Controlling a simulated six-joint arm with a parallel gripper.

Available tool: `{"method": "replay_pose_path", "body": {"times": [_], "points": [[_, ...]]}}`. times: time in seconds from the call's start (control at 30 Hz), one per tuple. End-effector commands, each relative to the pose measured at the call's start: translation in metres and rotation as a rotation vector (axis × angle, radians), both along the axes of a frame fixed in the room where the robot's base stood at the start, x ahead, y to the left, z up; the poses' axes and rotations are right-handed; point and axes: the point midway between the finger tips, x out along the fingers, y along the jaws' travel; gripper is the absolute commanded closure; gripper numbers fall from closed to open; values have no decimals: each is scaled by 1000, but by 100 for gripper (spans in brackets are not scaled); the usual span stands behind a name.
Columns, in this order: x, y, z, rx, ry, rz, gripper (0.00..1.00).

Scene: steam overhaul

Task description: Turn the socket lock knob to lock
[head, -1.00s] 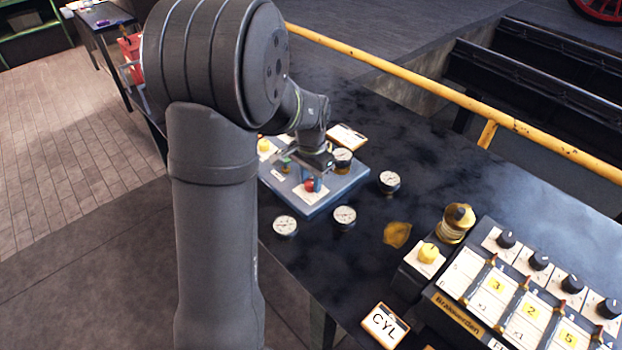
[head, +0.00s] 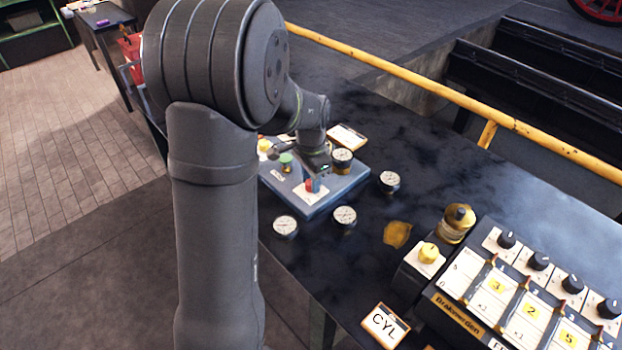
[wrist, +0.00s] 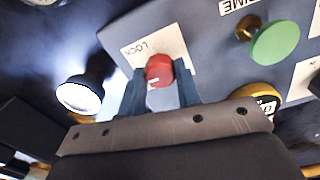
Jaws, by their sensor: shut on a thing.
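The red lock knob (wrist: 159,70) stands on a white plate marked LOCK (wrist: 140,49) on the blue-grey board (wrist: 195,22). In the wrist view my gripper (wrist: 160,88) has one finger on each side of the knob and is shut on it. A pale mark shows on the knob's face. In the head view the knob (head: 309,187) is partly hidden by my gripper (head: 315,183), near the board's front corner.
A panel with black knobs (head: 540,261) is at right. A yellow rail (head: 420,90) runs behind the table.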

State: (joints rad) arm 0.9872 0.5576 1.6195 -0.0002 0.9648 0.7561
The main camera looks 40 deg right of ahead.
Motion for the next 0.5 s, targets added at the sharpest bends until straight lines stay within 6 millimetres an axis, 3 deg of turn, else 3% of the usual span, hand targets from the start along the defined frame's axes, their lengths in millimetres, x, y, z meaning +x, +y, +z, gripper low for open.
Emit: {"method": "replay_pose_path", "body": {"times": [0.03,0.13,0.5], "points": [[0,-1,1,-2,-2,-1,68],[0,-1,1,-2,-2,-1,48],[0,-1,5,-2,-2,0,48]]}}
